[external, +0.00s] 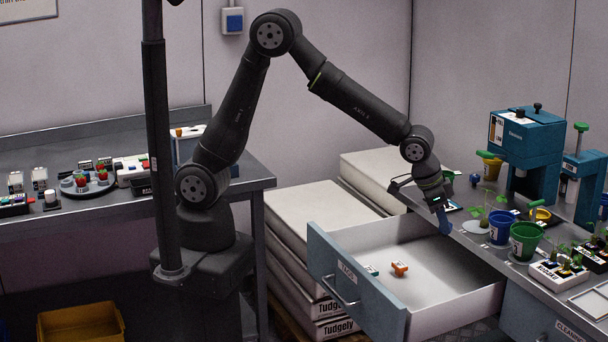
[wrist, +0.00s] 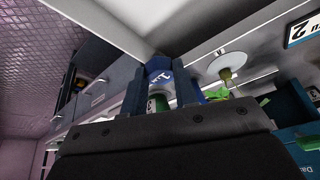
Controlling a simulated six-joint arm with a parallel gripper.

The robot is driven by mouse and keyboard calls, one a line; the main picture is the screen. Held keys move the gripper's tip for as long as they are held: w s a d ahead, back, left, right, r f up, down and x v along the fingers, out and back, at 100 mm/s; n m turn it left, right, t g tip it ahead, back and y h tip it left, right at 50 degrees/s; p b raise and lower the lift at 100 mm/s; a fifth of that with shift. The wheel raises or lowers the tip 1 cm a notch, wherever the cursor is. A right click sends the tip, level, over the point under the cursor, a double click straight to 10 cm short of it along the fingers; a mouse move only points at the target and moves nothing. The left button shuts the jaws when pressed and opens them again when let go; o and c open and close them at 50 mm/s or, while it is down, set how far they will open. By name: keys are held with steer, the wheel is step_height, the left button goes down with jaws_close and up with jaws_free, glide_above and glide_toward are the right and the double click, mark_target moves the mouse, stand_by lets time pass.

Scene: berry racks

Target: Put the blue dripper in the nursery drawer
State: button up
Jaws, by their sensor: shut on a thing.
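My gripper (external: 440,207) points down over the back right edge of the open drawer, beside the bench front. It is shut on a small blue thing, which looks like the blue dripper (external: 445,225). In the wrist view the blue dripper (wrist: 158,67) shows between the two fingers of my gripper (wrist: 160,85), its lower part hidden. The open drawer (external: 468,296) is pulled out from under the right bench, with a small label on its grey-blue front. An orange piece (external: 399,269) and a small pale teal piece (external: 371,270) lie inside; much of its floor is bare.
A blue pot (external: 502,228) and a green pot (external: 525,241) stand on the right bench near the drawer. Teal machines (external: 527,142) stand behind them. Stacked white sacks (external: 310,210) are left of the drawer. A closed drawer labelled cleaning (external: 535,312) is to the right.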

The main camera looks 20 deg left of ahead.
mark_target(430, 299)
steer(key=s+a+f, duration=0.2)
steer(key=s+f, duration=0.2)
steer(key=s, duration=0.3)
steer(key=s+a+f, duration=0.3)
steer(key=s+f, duration=0.2)
steer(key=s, duration=0.2)
steer(key=shift+m+g, duration=0.3)
steer(key=shift+m, duration=0.1)
steer(key=w+d+f, duration=0.1)
steer(key=w+f, duration=0.1)
steer(key=w, duration=0.1)
steer(key=w+d+f, duration=0.2)
steer(key=w, duration=0.1)
steer(key=w+d+f, duration=0.1)
steer(key=w+f, duration=0.2)
steer(key=w, duration=0.1)
steer(key=shift+d, duration=0.35)
steer(key=shift+f, duration=1.95)
steer(key=shift+f, duration=0.1)
steer(key=o, duration=0.5)
steer(key=shift+f, duration=0.1)
steer(key=o, duration=0.4)
steer(key=shift+o, duration=0.2)
